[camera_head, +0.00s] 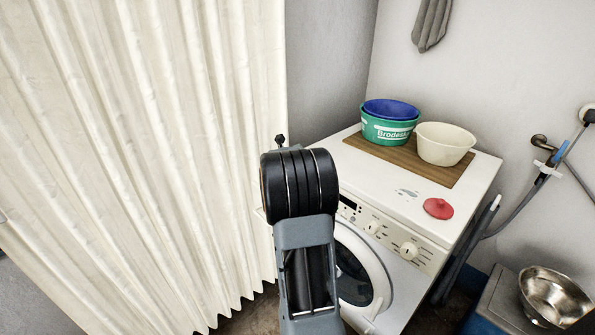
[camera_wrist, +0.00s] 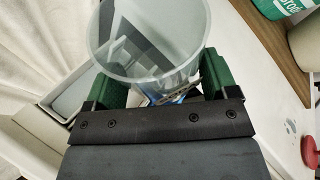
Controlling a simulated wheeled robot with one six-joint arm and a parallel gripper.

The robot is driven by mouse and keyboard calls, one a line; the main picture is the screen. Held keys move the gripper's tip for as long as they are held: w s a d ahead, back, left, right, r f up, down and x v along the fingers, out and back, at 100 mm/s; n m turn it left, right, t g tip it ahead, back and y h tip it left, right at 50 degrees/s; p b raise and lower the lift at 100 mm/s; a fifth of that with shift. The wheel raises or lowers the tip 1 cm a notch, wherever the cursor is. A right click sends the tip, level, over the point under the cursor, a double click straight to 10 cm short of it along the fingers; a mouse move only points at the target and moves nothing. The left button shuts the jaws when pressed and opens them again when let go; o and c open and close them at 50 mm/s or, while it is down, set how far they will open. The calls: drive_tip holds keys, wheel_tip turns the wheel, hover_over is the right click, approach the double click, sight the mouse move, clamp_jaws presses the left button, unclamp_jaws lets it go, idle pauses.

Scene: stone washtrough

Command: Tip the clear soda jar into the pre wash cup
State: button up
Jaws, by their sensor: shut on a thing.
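My gripper (camera_wrist: 158,82) is shut on the clear soda jar (camera_wrist: 150,35), with one green finger on each side of it. The jar is see-through, with its round rim towards the camera and a blue and white patch low on its side. A pale drawer-like tray (camera_wrist: 68,100) lies behind and below the jar in the wrist view. Grey and white walls show through the jar, but I cannot tell which part is the pre wash cup. In the head view my arm hides the gripper, jar and tray. I cannot tell what is in the jar.
The white washing machine (camera_head: 373,188) bears a brown board (camera_head: 398,156) with a green tub (camera_head: 386,131), a blue bowl (camera_head: 391,108) and a cream bowl (camera_head: 443,145). A red lid (camera_head: 438,208) lies near its front. A cream curtain (camera_head: 140,150) hangs left.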

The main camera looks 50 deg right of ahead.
drive_tip(key=shift+r+p, duration=0.15)
drive_tip(key=shift+p, duration=0.15)
drive_tip(key=shift+r+m+p, duration=0.1)
drive_tip(key=shift+m+p, duration=0.2)
drive_tip(key=shift+p, duration=0.65)
drive_tip(key=shift+f, duration=0.3)
drive_tip(key=shift+w+a+f+m+t+y+b, duration=0.1)
drive_tip(key=shift+f+m+t+y+b, duration=0.3)
drive_tip(key=shift+b, duration=0.7)
drive_tip(key=m+t+b, duration=0.1)
drive_tip(key=b, duration=0.2)
drive_tip(key=shift+w+a, duration=0.1)
drive_tip(key=shift+w, duration=0.1)
drive_tip(key=shift+m+y+b, duration=0.3)
drive_tip(key=shift+m+b, duration=0.1)
drive_tip(key=shift+b, duration=0.1)
drive_tip(key=shift+w+r, duration=0.1)
